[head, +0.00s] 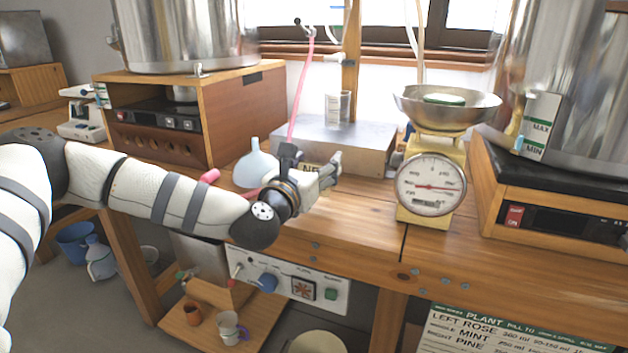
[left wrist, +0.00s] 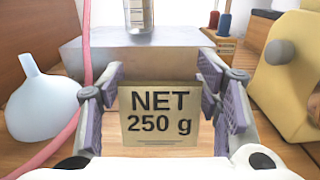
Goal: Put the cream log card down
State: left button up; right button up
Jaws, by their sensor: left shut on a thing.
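The cream log card (left wrist: 160,115), printed "NET 250 g", stands upright between the purple-padded fingers of my left gripper (left wrist: 158,88) in the left wrist view. In the head view, my left gripper (head: 326,170) is shut on the card, low over the wooden bench in front of the grey metal box. Only a small part of the card (head: 309,167) shows there, behind the gripper. I cannot tell whether its lower edge touches the bench. My right gripper is not in view.
A pale blue funnel (head: 255,168) and a pink hose (head: 298,95) are left of my gripper. The grey box (head: 345,140) bears a glass cylinder (head: 338,108). A yellow dial scale (head: 430,185) stands to the right. Bench between gripper and scale is clear.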

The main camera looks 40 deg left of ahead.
pick_arm(q)
jog(key=f, duration=0.3)
jog(key=shift+a+f, duration=0.25)
jog(key=shift+f, duration=0.1)
jog(key=shift+r, duration=0.1)
jog(key=shift+f+b, duration=0.25)
jog(key=shift+b, duration=0.2)
jog(key=o, duration=0.8)
jog(key=shift+r, duration=0.1)
jog(key=shift+c, duration=0.2)
